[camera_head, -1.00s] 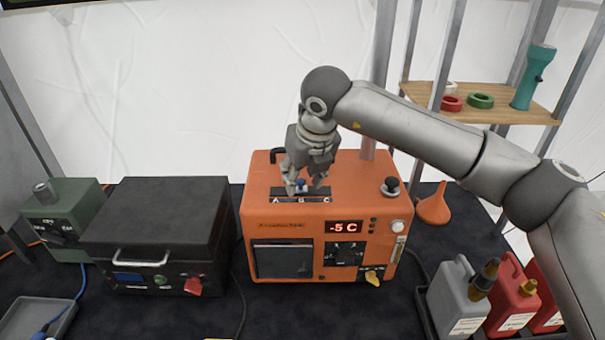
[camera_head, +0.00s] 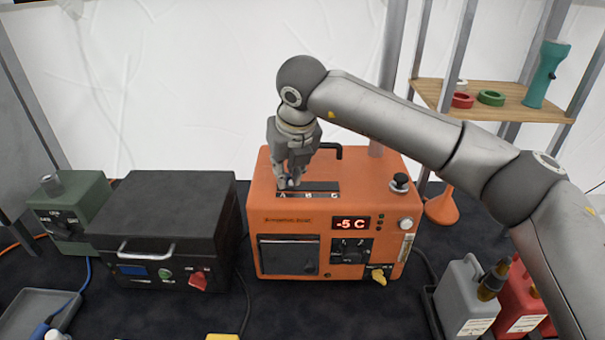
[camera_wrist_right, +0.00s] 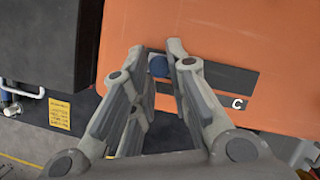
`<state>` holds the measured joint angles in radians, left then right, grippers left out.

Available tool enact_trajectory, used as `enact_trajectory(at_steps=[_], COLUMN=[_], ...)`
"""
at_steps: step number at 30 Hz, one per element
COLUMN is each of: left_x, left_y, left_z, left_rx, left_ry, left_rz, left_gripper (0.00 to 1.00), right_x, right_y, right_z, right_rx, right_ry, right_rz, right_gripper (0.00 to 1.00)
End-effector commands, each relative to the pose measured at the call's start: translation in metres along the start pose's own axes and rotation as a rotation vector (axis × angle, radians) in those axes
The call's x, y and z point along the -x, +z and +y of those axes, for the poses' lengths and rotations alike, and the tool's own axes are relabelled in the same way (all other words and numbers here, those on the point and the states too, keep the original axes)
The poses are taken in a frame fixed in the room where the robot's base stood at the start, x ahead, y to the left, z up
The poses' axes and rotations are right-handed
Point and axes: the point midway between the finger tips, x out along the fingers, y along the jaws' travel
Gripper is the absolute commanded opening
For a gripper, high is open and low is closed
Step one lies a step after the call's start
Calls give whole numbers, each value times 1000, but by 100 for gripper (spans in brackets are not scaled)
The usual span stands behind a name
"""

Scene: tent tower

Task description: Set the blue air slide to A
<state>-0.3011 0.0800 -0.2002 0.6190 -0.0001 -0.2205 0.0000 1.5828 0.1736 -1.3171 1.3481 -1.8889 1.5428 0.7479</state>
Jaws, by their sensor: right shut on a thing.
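The blue air slide (camera_head: 291,183) is a small blue knob in the dark slot plate (camera_head: 322,187) on top of the orange heater box (camera_head: 270,222). The plate is lettered A, B and C from left to right. My right gripper (camera_head: 289,185) points down and is shut on the blue slide, near the A end of the plate and left of B. In the right wrist view the blue knob (camera_wrist_right: 158,66) shows between the fingertips, and the letter C is clear at the right. The fingers partly hide the slide and the A end. My left gripper is not in view.
A black case (camera_head: 165,215) and a green unit (camera_head: 68,208) stand left of the orange box. A black knob (camera_head: 400,181) rises at the box top's right. An orange funnel (camera_head: 442,207) and canisters (camera_head: 465,300) stand right, below a wooden shelf (camera_head: 520,108).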

Motion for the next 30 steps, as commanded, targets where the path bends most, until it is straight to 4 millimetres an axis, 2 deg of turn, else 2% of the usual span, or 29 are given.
enact_trajectory(at_steps=[9, 10, 15, 25, 30], left_x=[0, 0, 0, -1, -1], left_y=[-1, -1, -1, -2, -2], left_z=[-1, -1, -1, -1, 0], left_rx=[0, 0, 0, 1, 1], left_ry=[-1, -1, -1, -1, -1], left_rz=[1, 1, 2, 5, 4], left_gripper=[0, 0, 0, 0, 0], right_x=[1, 1, 1, 1, 19], right_y=[3, 3, 3, 2, 3], right_z=[6, 6, 6, 5, 5], right_rx=[2, 2, 2, 1, 1], right_ry=[8, 8, 7, 5, 5], right_rz=[-10, -10, -9, -6, -8], right_gripper=[0, 17, 39, 40, 40])
